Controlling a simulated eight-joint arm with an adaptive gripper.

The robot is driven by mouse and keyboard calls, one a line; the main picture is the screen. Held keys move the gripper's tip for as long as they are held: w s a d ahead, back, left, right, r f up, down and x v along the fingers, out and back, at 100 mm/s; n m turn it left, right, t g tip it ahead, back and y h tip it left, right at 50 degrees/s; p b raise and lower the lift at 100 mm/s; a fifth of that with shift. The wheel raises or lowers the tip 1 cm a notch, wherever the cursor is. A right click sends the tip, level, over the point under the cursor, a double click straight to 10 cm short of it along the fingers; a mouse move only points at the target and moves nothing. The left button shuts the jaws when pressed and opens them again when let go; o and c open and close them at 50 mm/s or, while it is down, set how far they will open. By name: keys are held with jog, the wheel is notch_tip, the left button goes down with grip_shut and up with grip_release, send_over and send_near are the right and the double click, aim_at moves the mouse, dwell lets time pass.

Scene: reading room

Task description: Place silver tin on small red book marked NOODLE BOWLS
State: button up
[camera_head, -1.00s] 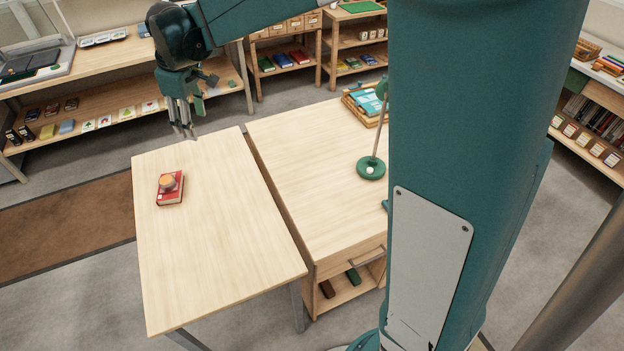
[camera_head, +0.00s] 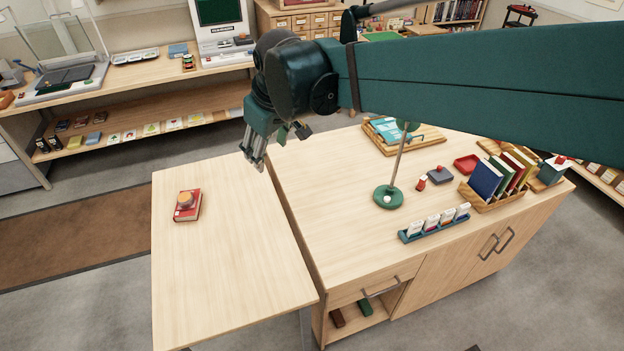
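A small red book (camera_head: 181,214) lies flat on the left light-wood table, near its far left part. A small round tin with an orange-brown look (camera_head: 185,199) sits on top of the book; I see no clearly silver tin, and the book's lettering is too small to read. My gripper (camera_head: 253,163) hangs with its fingers downward, up and to the right of the book, apart from it. No object shows in the fingers. Their gap is too small in this view to tell open from shut.
The left table (camera_head: 225,275) is otherwise bare. On the right desk (camera_head: 330,190) stand a green lamp (camera_head: 388,196), a rack of upright books (camera_head: 490,187), a card holder (camera_head: 433,226) and a wooden tray (camera_head: 425,140). Low shelves (camera_head: 140,115) line the back.

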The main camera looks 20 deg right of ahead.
jog(key=s+d+f+m+t, duration=0.1)
jog(key=s+d+f+m, duration=0.1)
jog(key=s, duration=0.4)
jog(key=s+d+f+m, duration=0.1)
jog(key=s+d, duration=0.2)
jog(key=s, duration=0.3)
jog(key=s+d+f+m+t, duration=0.1)
jog(key=s+d+f+m, duration=0.1)
jog(key=s, duration=0.5)
jog(key=shift+d+f+m+t+h, duration=0.3)
jog(key=shift+d, duration=0.45)
jog(key=shift+f+b, duration=0.85)
